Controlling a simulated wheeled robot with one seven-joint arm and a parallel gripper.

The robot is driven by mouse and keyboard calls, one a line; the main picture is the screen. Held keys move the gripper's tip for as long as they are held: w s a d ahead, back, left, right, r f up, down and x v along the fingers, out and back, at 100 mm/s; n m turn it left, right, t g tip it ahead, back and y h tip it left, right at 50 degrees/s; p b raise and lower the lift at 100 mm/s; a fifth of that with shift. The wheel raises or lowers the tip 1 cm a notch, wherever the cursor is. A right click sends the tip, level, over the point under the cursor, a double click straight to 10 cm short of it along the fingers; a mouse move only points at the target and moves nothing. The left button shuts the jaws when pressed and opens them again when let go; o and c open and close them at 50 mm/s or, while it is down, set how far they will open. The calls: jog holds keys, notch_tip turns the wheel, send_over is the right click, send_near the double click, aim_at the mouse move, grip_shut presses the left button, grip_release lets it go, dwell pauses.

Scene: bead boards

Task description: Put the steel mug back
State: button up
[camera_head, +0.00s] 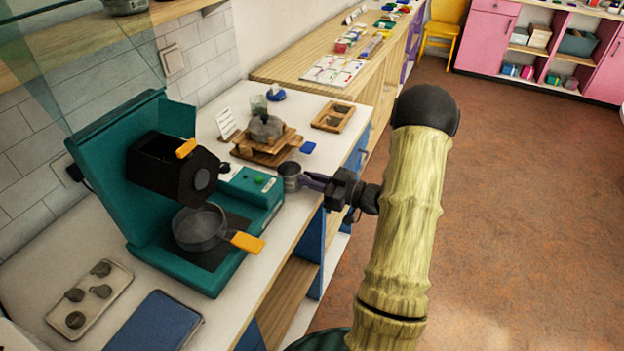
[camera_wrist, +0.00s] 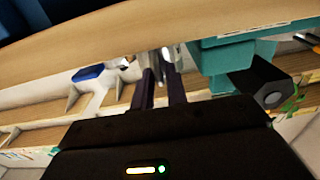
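The steel mug (camera_head: 290,176) is a small grey metal cup in the head view, upright by the counter's front edge, right beside the green machine. I cannot tell whether it touches the counter or hangs just above it. My gripper (camera_head: 312,182) reaches it from the right, with its dark purple fingers at the mug's right side. In the wrist view my gripper (camera_wrist: 160,68) has its two fingers close together with a shiny metal piece between them, seemingly the mug's handle. Most of the mug is hidden in that view.
A wooden stand (camera_head: 262,158) and a wooden tray (camera_head: 333,117) are behind the mug. A beige tray (camera_head: 112,287) of grey lumps and a blue mat (camera_head: 155,322) lie in front. Open floor is right.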

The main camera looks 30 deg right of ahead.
jog(key=shift+o, duration=1.1)
jog(key=shift+r, duration=0.15)
jog(key=v, duration=1.2)
jog(key=shift+b, duration=0.35)
